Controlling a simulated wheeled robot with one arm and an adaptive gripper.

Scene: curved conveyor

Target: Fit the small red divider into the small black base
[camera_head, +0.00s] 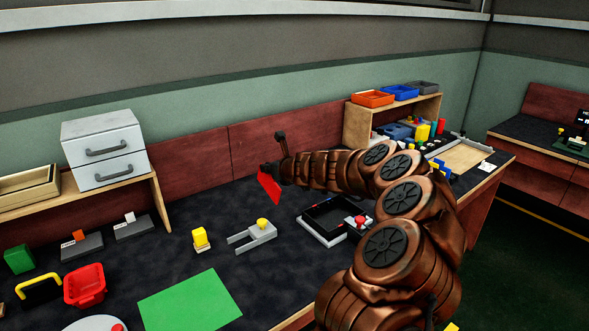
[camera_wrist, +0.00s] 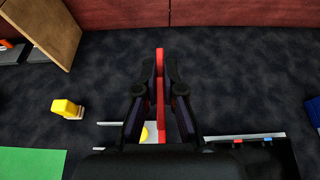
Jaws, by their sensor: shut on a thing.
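The red divider (camera_head: 269,189) is a thin flat plate that hangs edge-down from my gripper (camera_head: 267,171), above the table. In the wrist view the divider (camera_wrist: 160,80) shows nearly edge-on, clamped between the two dark fingers of my gripper (camera_wrist: 161,98). A black open tray-like piece with pale edges (camera_head: 309,228) lies on the table to the right of and below the gripper, partly hidden by my arm. It also shows at the lower right of the wrist view (camera_wrist: 253,150), apart from the divider. I cannot tell for sure whether it is the small black base.
A grey forked block with a yellow knob (camera_head: 262,232) and a yellow block (camera_head: 201,239) stand on the table.

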